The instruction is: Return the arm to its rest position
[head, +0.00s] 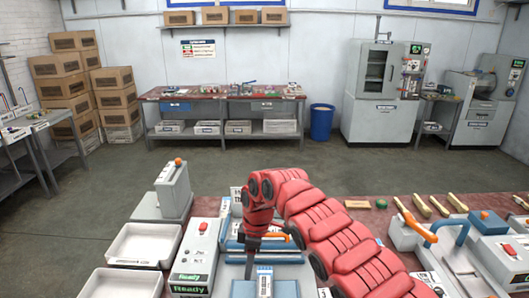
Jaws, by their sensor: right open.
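My right arm reaches in from the lower right in red segments. Its right gripper (250,264) points down over the grey and blue press (290,272) at the front centre of the bench. The arm hides part of the press. I see nothing held in the right gripper, and its fingers are small and dark here. An orange lever (266,235) shows beside the gripper; I cannot tell whether they touch. My left gripper is not in view.
A control box (196,250) reading "Ready" and white trays (145,243) stand left of the press. A wooden block (357,204) lies behind my arm. Open floor lies beyond the bench.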

